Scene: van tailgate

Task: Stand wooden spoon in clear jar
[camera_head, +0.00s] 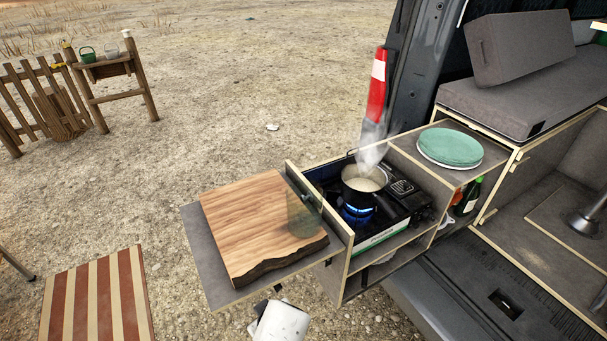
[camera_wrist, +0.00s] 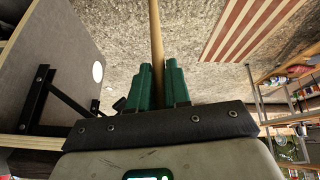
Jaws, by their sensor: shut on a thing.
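The clear jar (camera_head: 303,214) is a greenish, see-through vessel standing at the right end of the wooden board. In the wrist view my gripper (camera_wrist: 158,78) has its two green fingers shut on a thin wooden stick, the wooden spoon's handle (camera_wrist: 155,38). The handle runs away from the fingers over the ground; the spoon's bowl cannot be made out. In the head view my white arm link shows in front of the board's near edge, and the fingers and spoon cannot be made out there.
The wooden board (camera_head: 250,225) lies on a grey fold-out shelf (camera_head: 195,240); its black bracket (camera_wrist: 40,85) shows close by in the wrist view. A steaming pot (camera_head: 362,184) sits on a lit stove right of the jar, behind a wooden partition. A striped mat (camera_head: 98,295) lies left.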

